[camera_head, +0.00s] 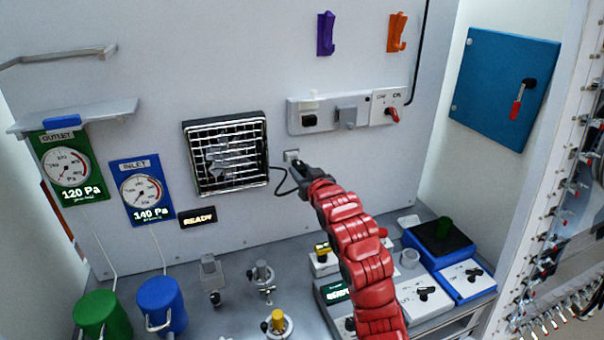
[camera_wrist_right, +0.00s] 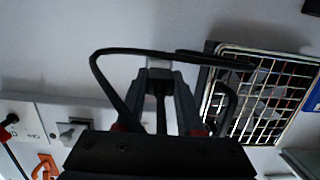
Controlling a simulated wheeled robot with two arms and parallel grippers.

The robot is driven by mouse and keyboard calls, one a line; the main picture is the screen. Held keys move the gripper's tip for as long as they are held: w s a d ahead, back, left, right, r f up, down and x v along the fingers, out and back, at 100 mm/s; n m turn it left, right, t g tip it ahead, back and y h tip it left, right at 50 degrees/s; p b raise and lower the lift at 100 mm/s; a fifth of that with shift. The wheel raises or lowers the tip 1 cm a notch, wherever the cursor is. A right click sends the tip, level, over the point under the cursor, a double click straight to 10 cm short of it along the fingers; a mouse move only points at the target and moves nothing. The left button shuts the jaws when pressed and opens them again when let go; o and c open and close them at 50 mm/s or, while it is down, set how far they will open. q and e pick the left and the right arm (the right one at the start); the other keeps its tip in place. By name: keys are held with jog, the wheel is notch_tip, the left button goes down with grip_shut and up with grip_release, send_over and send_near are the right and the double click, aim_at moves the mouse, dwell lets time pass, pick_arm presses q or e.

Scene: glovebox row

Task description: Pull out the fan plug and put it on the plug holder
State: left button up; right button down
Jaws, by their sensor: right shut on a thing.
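The fan (camera_head: 226,152) is a black-framed unit with a wire grille on the back wall. I cannot tell whether the plug is seated. My left gripper is not in view.
A purple hook (camera_head: 326,34) and an orange hook (camera_head: 397,32) hang high on the wall. A strip (camera_head: 335,125) with outlets and a red-handled switch (camera_head: 392,114) is above right of the socket. Control boxes, including a blue-edged one (camera_head: 464,279), stand below my right arm.

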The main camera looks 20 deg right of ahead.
jog(key=shift+b, duration=0.6)
dwell(1.0)
jog(key=shift+w+b, duration=0.6)
jog(key=shift+w, duration=0.75)
jog(key=shift+c, duration=2.2)
grip_release()
